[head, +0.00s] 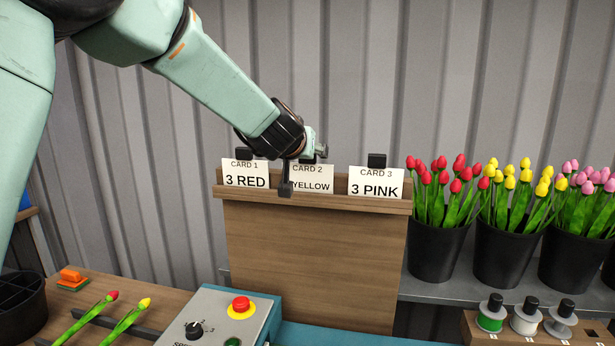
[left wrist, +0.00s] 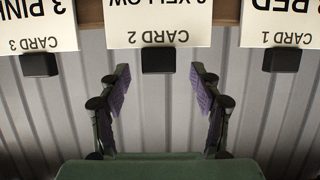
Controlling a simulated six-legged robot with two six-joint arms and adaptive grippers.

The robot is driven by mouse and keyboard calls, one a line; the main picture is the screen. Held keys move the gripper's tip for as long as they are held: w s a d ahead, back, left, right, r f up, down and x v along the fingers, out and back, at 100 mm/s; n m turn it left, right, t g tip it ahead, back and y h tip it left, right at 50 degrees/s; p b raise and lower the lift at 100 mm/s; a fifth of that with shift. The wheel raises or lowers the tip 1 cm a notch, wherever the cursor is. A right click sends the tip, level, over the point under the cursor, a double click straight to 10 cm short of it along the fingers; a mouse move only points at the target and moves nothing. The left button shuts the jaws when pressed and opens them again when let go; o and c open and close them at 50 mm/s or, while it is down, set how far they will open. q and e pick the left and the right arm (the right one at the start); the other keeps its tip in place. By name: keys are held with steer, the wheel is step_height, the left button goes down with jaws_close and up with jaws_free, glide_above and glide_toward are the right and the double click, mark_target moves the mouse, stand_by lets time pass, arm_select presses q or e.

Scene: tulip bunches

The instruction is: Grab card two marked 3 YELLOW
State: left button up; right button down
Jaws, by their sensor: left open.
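Card 2 (head: 313,180), white and marked YELLOW, stands in the middle of the wooden card rail, partly hidden by my left gripper in the head view. In the left wrist view card 2 (left wrist: 157,30) appears upside down, with its black clip (left wrist: 158,60) at the card's top edge. My left gripper (left wrist: 160,92) is open, its two fingers either side of the clip's line and a little short of it. In the head view the left gripper (head: 300,170) hangs in front of the card 1 and card 2 gap. My right gripper is not in view.
Card 1, 3 RED (head: 245,174), and card 3, 3 PINK (head: 376,183), flank card 2 on the wooden stand (head: 310,260). Black pots of red (head: 437,250), yellow (head: 505,257) and pink tulips stand at right. A control box (head: 215,315) and two cut tulips lie in front.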

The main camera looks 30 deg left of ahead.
arm_select(q)
steer(key=shift+x, duration=1.95)
steer(key=shift+s+d+r, duration=0.2)
steer(key=shift+s+d, duration=0.05)
steer(key=shift+s, duration=0.1)
steer(key=c, duration=0.4)
steer(key=shift+w+a+f, duration=0.15)
steer(key=shift+w+f, duration=0.05)
steer(key=shift+w, duration=0.05)
steer(key=c, duration=0.4)
steer(key=shift+s, duration=0.15)
steer(key=c, duration=0.5)
